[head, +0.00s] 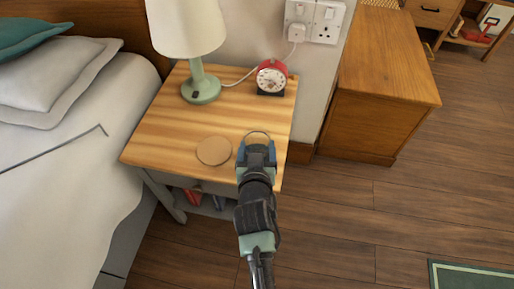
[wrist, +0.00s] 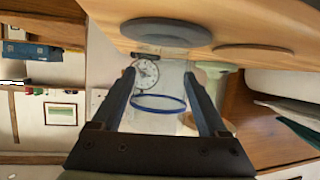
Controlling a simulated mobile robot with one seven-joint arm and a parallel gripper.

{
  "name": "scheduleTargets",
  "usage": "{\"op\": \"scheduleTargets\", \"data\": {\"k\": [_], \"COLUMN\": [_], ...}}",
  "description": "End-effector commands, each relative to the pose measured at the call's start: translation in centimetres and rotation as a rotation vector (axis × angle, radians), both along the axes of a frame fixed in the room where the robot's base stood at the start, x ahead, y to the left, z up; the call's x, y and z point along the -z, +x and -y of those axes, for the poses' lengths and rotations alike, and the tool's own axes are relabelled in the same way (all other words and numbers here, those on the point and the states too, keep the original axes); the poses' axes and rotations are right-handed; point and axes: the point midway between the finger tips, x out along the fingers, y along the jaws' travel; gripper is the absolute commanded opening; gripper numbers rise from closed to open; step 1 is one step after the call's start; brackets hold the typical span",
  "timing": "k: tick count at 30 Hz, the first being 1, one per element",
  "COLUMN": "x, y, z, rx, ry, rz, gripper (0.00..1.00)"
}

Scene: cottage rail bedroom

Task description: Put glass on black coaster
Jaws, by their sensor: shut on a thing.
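My gripper (head: 257,150) is over the front right part of the bedside table. It is shut on a clear glass (wrist: 160,84) with a blue rim, whose sides lie between the two fingers in the wrist view. The glass's rim also shows just past the fingers in the head view (head: 257,135). A dark grey round coaster (wrist: 167,32), the black one, lies on the tabletop close to the glass's base in the wrist view. In the head view it is hidden behind my gripper. I cannot tell whether the glass touches it.
A tan round coaster (head: 214,151) lies left of my gripper on the wooden bedside table (head: 165,128). A green lamp (head: 200,88) and a red alarm clock (head: 271,77) stand at the back. The bed (head: 60,180) is at left, a wooden cabinet (head: 375,110) at right.

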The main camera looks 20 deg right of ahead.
Motion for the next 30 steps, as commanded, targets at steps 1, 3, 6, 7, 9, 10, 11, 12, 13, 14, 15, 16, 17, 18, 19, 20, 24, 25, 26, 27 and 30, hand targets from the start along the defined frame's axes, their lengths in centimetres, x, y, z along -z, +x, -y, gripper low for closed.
{"op": "scheduleTargets", "data": {"k": [1, 3, 6, 7, 9, 10, 11, 12, 13, 14, 15, 16, 17, 18, 19, 20, 24, 25, 26, 27, 30], "x": [-0.2, -0.2, 0.1, 0.2, 0.1, 0.1, 0.1, 0.1, 0.1, 0.1, 0.1, 0.1, 0.1, 0.1, 0.0, -0.1, -0.6, -0.8, -1.0, -1.3, -2.0], "y": [0.0, 0.0, 0.1, 0.1, 0.0, 0.0, 0.0, 0.0, 0.0, 0.0, 0.0, 0.0, 0.0, 0.0, 0.0, 0.0, -0.8, -1.2, -1.6, -2.2, -3.9], "z": [0.0, 0.0, 0.0, 0.0, 0.0, 0.0, 0.0, 0.0, 0.0, 0.0, 0.0, 0.0, 0.0, 0.0, 0.0, 0.0, -0.5, -0.6, -0.8, -1.1, -1.8], "rx": [0.000, 0.000, -0.001, -0.001, -0.001, -0.001, -0.001, -0.001, -0.001, -0.001, 0.000, 0.000, 0.000, 0.000, 0.000, 0.000, 0.000, 0.000, -0.001, 0.000, -0.001], "ry": [-0.001, -0.001, -0.001, -0.001, 0.000, 0.000, 0.000, 0.000, 0.000, 0.000, 0.000, 0.000, 0.000, 0.000, 0.000, 0.000, 0.003, 0.003, 0.004, 0.003, 0.004], "rz": [0.003, 0.003, 0.003, 0.003, 0.001, 0.001, 0.001, 0.001, 0.001, 0.001, 0.001, 0.001, 0.001, 0.001, 0.001, 0.001, 0.000, 0.000, 0.000, -0.001, 0.000], "gripper": [0.03, 0.03, 0.03, 0.03, 0.88, 0.93, 0.98, 1.00, 1.00, 1.00, 1.00, 1.00, 1.00, 1.00, 1.00, 1.00, 1.00, 1.00, 1.00, 1.00, 1.00]}}
